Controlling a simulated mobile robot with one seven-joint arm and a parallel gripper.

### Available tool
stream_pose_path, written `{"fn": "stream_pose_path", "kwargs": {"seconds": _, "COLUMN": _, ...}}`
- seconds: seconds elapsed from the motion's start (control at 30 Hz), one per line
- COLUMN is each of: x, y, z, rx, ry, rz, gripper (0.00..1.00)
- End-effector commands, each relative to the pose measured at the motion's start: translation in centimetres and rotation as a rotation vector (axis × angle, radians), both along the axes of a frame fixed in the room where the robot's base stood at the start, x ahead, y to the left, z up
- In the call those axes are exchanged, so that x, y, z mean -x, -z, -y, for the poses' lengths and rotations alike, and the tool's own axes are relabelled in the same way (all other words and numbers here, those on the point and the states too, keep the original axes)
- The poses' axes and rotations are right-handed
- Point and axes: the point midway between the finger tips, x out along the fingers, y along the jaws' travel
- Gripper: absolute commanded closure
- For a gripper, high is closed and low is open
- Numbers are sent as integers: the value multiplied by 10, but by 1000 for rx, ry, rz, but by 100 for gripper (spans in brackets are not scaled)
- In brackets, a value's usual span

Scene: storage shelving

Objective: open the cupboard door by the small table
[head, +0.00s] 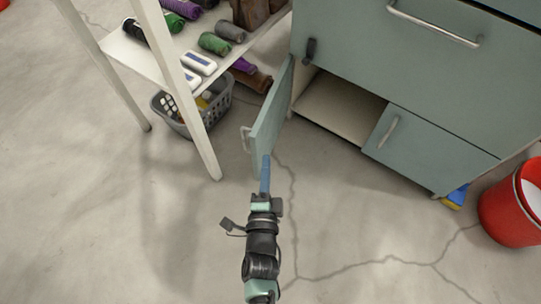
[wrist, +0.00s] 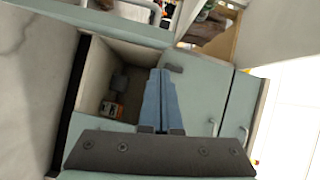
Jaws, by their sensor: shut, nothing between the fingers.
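The teal cupboard (head: 330,108) has its left door (head: 270,118) swung wide open, standing out from the front, with a pale handle on its outer face. The open door also shows in the wrist view (wrist: 90,14). The right door (head: 415,143) is closed. My gripper (head: 266,158) has its blue fingers together and empty, at the lower front end of the open door. I cannot tell whether they touch it.
A white shelf rack (head: 178,80) with rolled items stands left of the open door. A grey basket (head: 208,118) is under it. A red bucket (head: 510,215) stands at the right. The concrete floor in front is mostly clear.

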Motion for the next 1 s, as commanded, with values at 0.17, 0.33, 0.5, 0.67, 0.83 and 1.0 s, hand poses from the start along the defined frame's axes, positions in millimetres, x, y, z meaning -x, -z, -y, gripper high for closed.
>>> {"fn": "stream_pose_path", "kwargs": {"seconds": 0.17, "x": 38, "y": 23, "z": 9, "rx": -134, "ry": 43, "rz": 58, "gripper": 100}}
{"fn": "stream_pose_path", "kwargs": {"seconds": 0.33, "x": 37, "y": 24, "z": 13, "rx": -166, "ry": 54, "rz": 78, "gripper": 100}}
{"fn": "stream_pose_path", "kwargs": {"seconds": 0.5, "x": 10, "y": 26, "z": 17, "rx": -164, "ry": 55, "rz": 81, "gripper": 100}}
{"fn": "stream_pose_path", "kwargs": {"seconds": 0.67, "x": -26, "y": 27, "z": 21, "rx": -164, "ry": 54, "rz": 80, "gripper": 100}}
{"fn": "stream_pose_path", "kwargs": {"seconds": 0.83, "x": -60, "y": 25, "z": 23, "rx": -165, "ry": 53, "rz": 77, "gripper": 100}}
{"fn": "stream_pose_path", "kwargs": {"seconds": 1.0, "x": -64, "y": 22, "z": 2, "rx": -164, "ry": 51, "rz": 75, "gripper": 100}}
